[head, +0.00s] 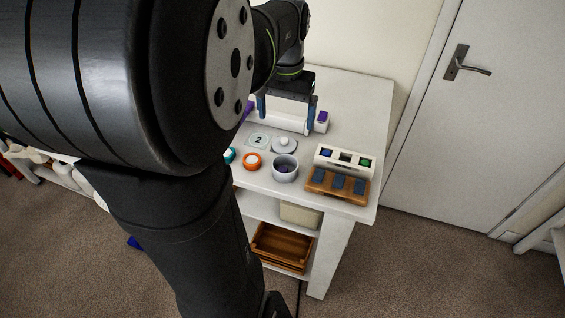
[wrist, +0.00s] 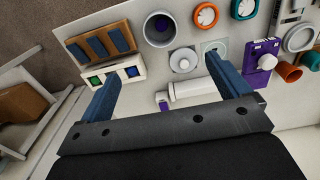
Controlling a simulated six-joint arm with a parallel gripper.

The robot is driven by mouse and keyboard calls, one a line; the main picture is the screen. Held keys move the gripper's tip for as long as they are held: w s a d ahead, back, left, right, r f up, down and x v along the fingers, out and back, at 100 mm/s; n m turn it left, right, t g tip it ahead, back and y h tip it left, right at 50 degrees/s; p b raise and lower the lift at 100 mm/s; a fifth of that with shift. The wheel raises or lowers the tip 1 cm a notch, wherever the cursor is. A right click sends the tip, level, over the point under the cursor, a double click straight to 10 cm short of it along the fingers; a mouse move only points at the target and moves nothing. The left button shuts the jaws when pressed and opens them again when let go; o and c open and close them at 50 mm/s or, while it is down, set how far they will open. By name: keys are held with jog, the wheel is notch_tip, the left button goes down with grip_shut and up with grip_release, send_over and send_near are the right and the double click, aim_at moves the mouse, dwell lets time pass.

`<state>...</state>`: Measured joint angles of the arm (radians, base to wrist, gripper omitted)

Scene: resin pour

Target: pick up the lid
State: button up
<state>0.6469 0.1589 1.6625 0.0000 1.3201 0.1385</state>
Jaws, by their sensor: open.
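The lid (head: 285,144) is a round light-grey disc with a pale knob, lying flat on the white table. It also shows in the wrist view (wrist: 183,61), near the top middle. A grey pot (head: 285,170) stands just in front of it, open at the top with something purple inside; it shows in the wrist view (wrist: 160,29) too. My gripper (head: 286,122) has two blue fingers, spread apart and empty. It hangs behind the lid in the head view, apart from it. In the wrist view the lid lies beyond the fingertips.
A white roll (wrist: 195,88) lies close by the lid. A square marked 2 (head: 258,139) is beside the lid. An orange ring-like item (head: 252,160) stands left of the pot. A white button box (head: 345,159) and a wooden tray (head: 325,192) with dark blue pads are at right.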

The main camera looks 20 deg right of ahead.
jog(key=n+h, duration=0.5)
jog(key=n, duration=2.2)
send_near(282, 140)
jog(key=shift+y, duration=0.3)
jog(key=x, duration=0.9)
jog(key=shift+d+f, duration=0.15)
jog(key=shift+d, duration=0.25)
jog(key=c, duration=1.1)
